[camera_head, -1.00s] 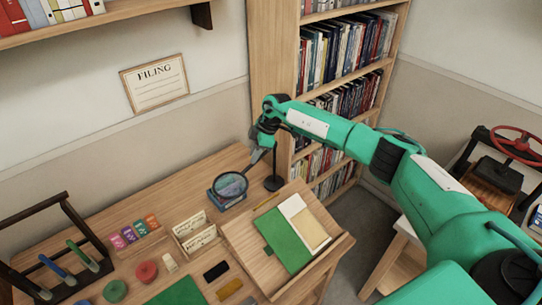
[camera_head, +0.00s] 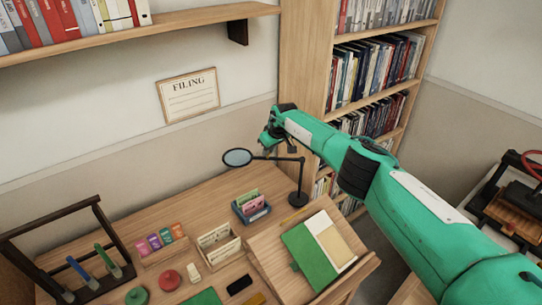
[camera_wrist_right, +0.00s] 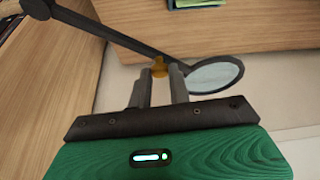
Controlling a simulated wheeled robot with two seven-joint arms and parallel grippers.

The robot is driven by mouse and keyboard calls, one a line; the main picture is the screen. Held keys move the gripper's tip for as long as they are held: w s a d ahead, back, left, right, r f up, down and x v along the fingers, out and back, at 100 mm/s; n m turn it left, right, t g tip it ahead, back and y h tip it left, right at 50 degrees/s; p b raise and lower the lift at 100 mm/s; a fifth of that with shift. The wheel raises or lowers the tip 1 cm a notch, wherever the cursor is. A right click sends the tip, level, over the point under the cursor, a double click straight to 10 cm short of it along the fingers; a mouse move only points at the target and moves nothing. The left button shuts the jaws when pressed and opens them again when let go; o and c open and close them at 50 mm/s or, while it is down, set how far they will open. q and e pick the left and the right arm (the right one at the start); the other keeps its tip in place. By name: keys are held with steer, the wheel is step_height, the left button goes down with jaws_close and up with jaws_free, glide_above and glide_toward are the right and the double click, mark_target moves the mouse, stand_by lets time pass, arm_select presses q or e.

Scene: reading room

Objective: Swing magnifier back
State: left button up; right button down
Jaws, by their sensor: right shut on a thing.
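The magnifier is a round lens (camera_head: 237,157) in a dark rim on a thin jointed arm, on a black stand (camera_head: 298,196) at the desk's back right. The lens hangs above the desk near the back wall, left of the stand and clear of the blue card box (camera_head: 252,212). My right gripper (camera_head: 266,148) is at the magnifier's arm beside the lens. In the right wrist view, its fingers are shut on a small yellow knob (camera_wrist_right: 159,67) beside the lens (camera_wrist_right: 215,76). My left gripper is not in view.
A sloped reading board (camera_head: 262,262) with a green folder stands right of the box. A card holder (camera_head: 218,247), colored tabs (camera_head: 160,240) and a dark wooden rack (camera_head: 70,250) stand to the left. A bookcase (camera_head: 305,60) rises behind the stand.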

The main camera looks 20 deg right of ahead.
steer(key=shift+w+d+m+h, duration=0.15)
steer(key=shift+w+d+m, duration=0.1)
steer(key=shift+w+m, duration=0.3)
steer(key=shift+w+d+m+h, duration=0.15)
steer(key=shift+w+d+m, duration=0.05)
steer(key=shift+w+m, duration=0.35)
steer(key=shift+w+d, duration=0.1)
steer(key=shift+w, duration=0.05)
steer(key=c, duration=1.3)
jaws_free()
steer(key=shift+r, duration=0.1)
